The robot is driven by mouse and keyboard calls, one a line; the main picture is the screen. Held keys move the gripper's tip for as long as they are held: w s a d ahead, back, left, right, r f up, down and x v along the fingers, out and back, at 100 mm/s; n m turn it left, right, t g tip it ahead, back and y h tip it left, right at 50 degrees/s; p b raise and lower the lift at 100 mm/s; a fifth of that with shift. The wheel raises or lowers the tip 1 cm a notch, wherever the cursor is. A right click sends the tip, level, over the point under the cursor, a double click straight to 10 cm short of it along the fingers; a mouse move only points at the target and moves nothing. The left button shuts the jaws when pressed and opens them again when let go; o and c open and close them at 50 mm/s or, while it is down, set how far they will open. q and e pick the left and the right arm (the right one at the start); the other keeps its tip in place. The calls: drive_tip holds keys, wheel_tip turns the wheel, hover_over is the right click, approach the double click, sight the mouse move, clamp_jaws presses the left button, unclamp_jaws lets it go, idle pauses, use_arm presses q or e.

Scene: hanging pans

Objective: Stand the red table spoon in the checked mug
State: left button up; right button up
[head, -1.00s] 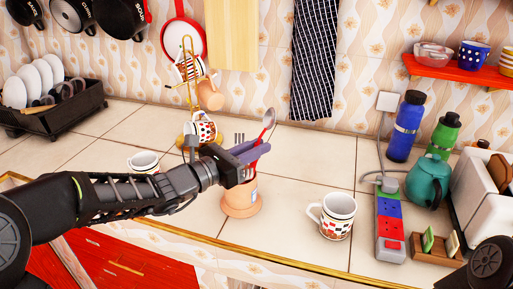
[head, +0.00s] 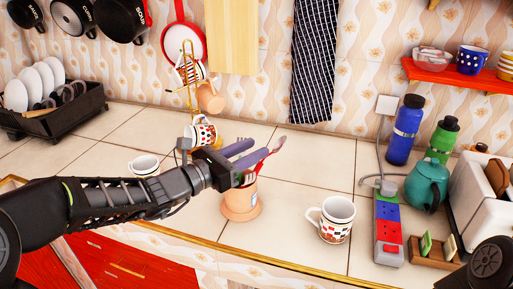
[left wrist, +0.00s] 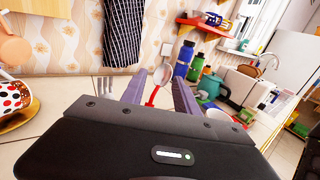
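The red table spoon (head: 274,148) leans to the right in a terracotta pot (head: 241,204), its bowl up. My left gripper (head: 250,150) is over the pot, with its purple fingers apart. In the left wrist view the spoon (left wrist: 157,84) shows between the two open fingers (left wrist: 160,92); I cannot tell whether either touches it. The checked mug (head: 336,220) stands upright on the counter, right of the pot, handle to the left. A fork (left wrist: 104,86) stands left of the fingers in the left wrist view. My right gripper is out of view.
A power strip (head: 388,228), teal teapot (head: 427,184) and bottles stand right of the checked mug. A white mug (head: 144,165) sits behind my left arm. A golden mug stand (head: 188,75) is behind the pot. Counter between pot and mug is clear.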

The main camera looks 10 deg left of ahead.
use_arm(q)
drive_tip(key=v, duration=1)
drive_tip(key=shift+s, duration=0.2)
idle(0.3)
